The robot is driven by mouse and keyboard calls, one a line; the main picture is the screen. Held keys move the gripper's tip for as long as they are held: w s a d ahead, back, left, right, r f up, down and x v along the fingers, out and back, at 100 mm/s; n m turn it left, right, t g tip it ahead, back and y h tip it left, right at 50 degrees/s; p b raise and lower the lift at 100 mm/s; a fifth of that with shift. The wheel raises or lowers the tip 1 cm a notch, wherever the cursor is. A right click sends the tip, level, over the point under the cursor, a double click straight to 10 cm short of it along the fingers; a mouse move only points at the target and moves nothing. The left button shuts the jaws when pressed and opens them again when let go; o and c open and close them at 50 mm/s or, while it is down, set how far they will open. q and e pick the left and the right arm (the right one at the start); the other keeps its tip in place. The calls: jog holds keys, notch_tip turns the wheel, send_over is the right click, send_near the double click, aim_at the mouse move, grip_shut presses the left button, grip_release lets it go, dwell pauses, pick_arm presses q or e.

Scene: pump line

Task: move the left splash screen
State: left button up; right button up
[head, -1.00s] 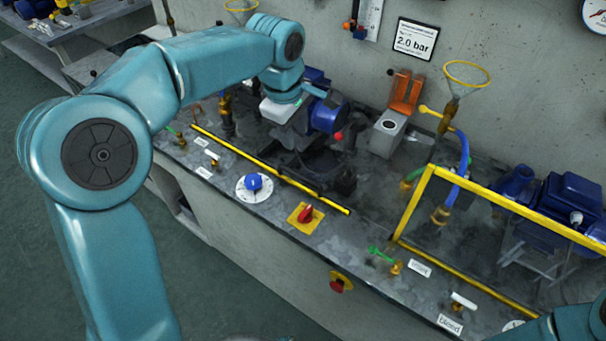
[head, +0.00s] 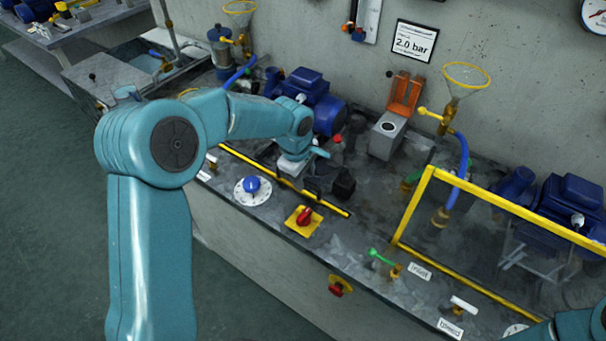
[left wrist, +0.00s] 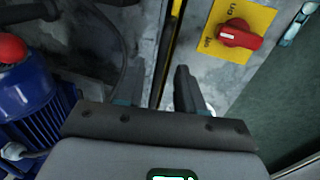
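A yellow bar (head: 285,181) runs low along the front of the left half of the bench; I take it for the left splash screen's edge, but its clear pane cannot be made out. My left gripper (head: 328,184) is over the bench just behind the bar. In the left wrist view its two dark fingers (left wrist: 158,82) are apart and empty, with the yellow bar (left wrist: 169,48) showing between them. Whether they touch it cannot be told. My right gripper is out of view; only part of that arm shows at the lower right.
A second yellow-framed screen (head: 412,208) stands upright at the right. A red knob on a yellow plate (head: 304,219) and a blue dial (head: 252,188) are in front of the bar. A blue pump motor (head: 312,97) and a grey box with orange lid (head: 388,135) stand behind.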

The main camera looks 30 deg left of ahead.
pick_arm(q)
jog(key=shift+w+f, duration=0.1)
jog(key=shift+f, duration=0.05)
grip_shut()
notch_tip(320, 180, up, 27)
jog(key=p, duration=1.4)
jog(key=shift+f, duration=0.2)
jog(key=shift+r, duration=0.1)
jog(key=shift+c, duration=1.5)
grip_release()
jog(key=o, duration=0.3)
